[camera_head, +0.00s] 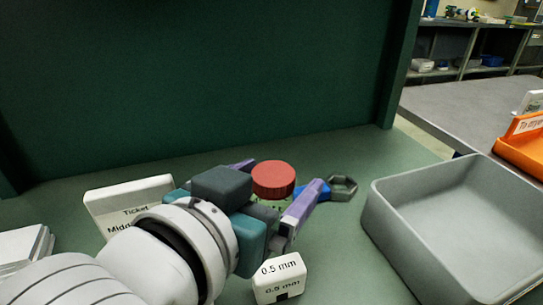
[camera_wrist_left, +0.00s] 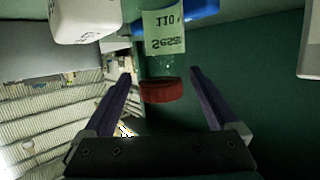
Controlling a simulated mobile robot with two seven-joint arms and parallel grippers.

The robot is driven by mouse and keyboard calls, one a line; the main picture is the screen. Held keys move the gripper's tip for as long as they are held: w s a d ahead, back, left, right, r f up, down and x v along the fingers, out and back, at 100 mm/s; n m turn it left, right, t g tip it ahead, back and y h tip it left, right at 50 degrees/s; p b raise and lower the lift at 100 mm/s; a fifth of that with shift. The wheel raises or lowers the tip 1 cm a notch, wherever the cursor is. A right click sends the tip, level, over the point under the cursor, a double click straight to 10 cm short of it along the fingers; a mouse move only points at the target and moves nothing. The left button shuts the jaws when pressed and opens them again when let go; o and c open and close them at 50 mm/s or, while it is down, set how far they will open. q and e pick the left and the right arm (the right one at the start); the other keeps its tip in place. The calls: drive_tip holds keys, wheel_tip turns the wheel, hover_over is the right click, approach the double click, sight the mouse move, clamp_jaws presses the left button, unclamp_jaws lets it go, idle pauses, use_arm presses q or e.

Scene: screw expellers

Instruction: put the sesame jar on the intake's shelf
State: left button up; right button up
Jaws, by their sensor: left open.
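The sesame jar has a red lid (camera_head: 273,176) and stands upright on a green surface (camera_head: 345,235) in the head view, its body mostly hidden. In the left wrist view the jar (camera_wrist_left: 162,60) appears upside down, with a pale label reading "Sesa" and "110". My left gripper (camera_head: 283,182) is open, with its purple fingers on either side of the jar. The wrist view shows gaps between the lid and both fingers. I cannot tell which surface is the intake's shelf. My right gripper is not in view.
A white "0.5 mm" block (camera_head: 279,279) stands near the gripper. A "Ticket" card (camera_head: 128,204) stands left, a grey bin (camera_head: 400,225) right. An orange tray (camera_head: 522,150) is farther right. A green panel (camera_head: 220,80) rises behind.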

use_arm(q)
clamp_jaws()
idle(0.6)
